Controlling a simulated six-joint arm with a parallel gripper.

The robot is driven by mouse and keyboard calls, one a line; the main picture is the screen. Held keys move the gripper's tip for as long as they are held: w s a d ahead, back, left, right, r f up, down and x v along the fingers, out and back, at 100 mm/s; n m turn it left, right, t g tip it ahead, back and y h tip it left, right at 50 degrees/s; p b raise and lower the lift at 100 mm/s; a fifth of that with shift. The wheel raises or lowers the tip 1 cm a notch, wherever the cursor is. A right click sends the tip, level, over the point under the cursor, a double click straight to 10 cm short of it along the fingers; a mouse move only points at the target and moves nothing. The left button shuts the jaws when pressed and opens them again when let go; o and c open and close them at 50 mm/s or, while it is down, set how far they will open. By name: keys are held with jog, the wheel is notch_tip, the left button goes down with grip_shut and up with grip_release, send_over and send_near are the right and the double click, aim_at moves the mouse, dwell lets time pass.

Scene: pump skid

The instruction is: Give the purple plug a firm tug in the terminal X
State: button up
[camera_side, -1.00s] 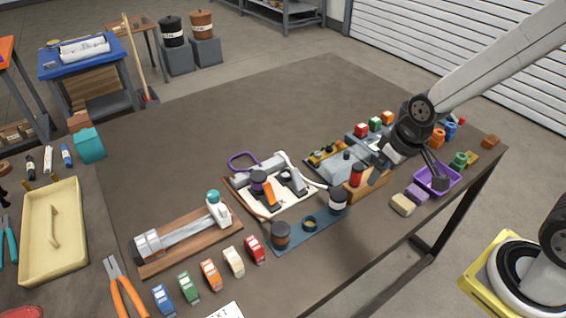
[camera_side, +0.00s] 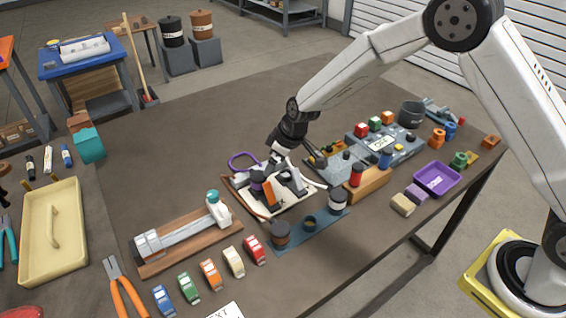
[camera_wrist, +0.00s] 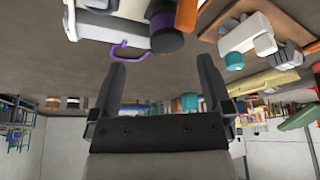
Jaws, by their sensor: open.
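The purple plug (camera_side: 258,178) appears to be the dark, purple-banded cylinder on the white board (camera_side: 297,207); a purple cable loop (camera_side: 242,157) lies behind it. In the wrist view the purple band (camera_wrist: 161,20) and the cable loop (camera_wrist: 130,52) show near the top, beyond my fingertips. My gripper (camera_side: 292,161) is above the rear of the board, to the right of the plug and apart from it. In the wrist view its two fingers (camera_wrist: 163,72) are wide apart with nothing between them. I cannot read which terminal is X.
An orange lever or block (camera_side: 270,193) stands close beside the plug. A grey-blue unit (camera_side: 385,148) with coloured blocks and a purple tray (camera_side: 437,190) are to the right.

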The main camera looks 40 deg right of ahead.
aim_at(260, 175)
jog(key=shift+w+a+f+n, duration=0.3)
jog(key=shift+w+a+f, duration=0.55)
jog(key=shift+f, duration=0.1)
jog(key=shift+x, duration=3.75)
jog(key=shift+w+a, duration=0.1)
jog(key=shift+a, duration=0.05)
jog(key=c, duration=1.3)
